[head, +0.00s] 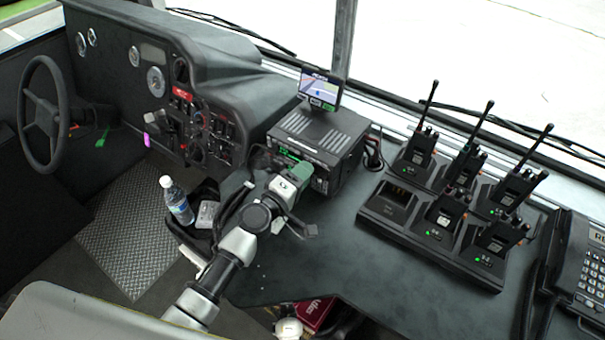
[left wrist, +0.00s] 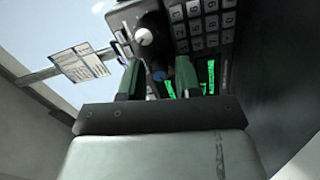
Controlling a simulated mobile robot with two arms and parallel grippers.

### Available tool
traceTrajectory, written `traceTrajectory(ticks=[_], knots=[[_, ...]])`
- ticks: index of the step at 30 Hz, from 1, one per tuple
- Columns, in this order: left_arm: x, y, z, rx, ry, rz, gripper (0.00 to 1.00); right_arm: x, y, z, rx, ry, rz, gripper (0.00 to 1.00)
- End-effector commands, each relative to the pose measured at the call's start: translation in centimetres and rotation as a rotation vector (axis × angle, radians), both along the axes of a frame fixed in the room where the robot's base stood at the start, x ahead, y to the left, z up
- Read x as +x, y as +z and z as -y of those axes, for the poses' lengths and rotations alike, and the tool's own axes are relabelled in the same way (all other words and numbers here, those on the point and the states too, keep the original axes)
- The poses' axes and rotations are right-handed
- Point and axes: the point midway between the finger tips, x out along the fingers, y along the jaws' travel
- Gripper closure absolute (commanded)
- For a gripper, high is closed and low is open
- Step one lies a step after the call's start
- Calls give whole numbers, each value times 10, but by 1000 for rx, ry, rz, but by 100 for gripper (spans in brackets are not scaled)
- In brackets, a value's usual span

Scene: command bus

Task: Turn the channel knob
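The black radio unit (head: 318,135) sits on the dashboard with a lit green display on its front. My left gripper (head: 297,174) is at that front and hides part of it. In the left wrist view, the two green fingers of my left gripper (left wrist: 158,63) are spread apart, with a gap between them. A blue round knob (left wrist: 158,76) shows in that gap, and a white-faced round knob (left wrist: 144,37) shows just beyond the fingertips. I cannot tell which is the channel knob or whether a finger touches one. My right gripper is not in view.
A small screen (head: 320,88) stands on the radio. A charger rack (head: 384,207) with several handheld radios and a keypad phone (head: 590,265) are to the right. A water bottle (head: 177,201) stands left of my arm.

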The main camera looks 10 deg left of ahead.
Motion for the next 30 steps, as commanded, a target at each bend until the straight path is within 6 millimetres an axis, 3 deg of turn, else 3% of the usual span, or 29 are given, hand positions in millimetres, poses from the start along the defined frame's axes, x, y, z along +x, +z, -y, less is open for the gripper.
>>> traceTrajectory(ticks=[2, 14, 24, 30], knots=[[0, 0, 0, 1, 0, 0, 55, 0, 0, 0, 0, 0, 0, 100], [-10, -2, -5, 4, 0, -1, 55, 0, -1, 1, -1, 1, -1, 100], [-71, -5, -33, 4, -1, -1, 55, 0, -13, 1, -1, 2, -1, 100], [-93, -4, -43, 2, -1, 0, 55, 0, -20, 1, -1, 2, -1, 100]])
